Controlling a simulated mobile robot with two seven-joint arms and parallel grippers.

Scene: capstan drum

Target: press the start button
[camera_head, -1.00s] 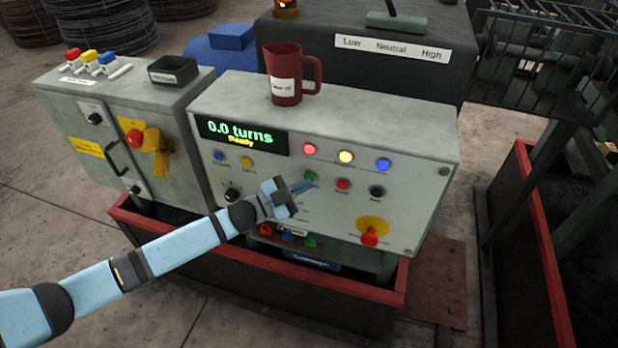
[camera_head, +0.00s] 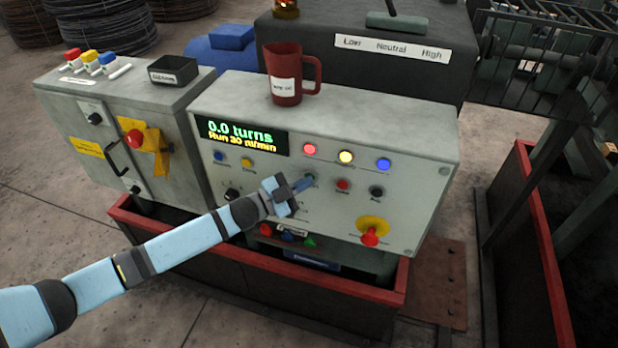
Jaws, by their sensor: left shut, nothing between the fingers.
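The control panel (camera_head: 425,190) is a grey box with a display (camera_head: 240,136) reading "0.0 turns" and "Run 20 m/min". The green start button (camera_head: 310,175) is on its front face, largely covered by my fingertips. My left gripper (camera_head: 304,184) is shut and empty, its tips at the green button; they look in contact with it, though the exact touch is hard to see. A red button (camera_head: 343,185) and a black one (camera_head: 376,192) sit to the right. My right gripper is not in view.
A red emergency mushroom button (camera_head: 370,237) on a yellow disc sticks out at lower right. Red, yellow and blue lamps sit above the buttons. A dark red jug (camera_head: 284,92) stands on the panel's top. A grey cabinet (camera_head: 85,115) stands to the left.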

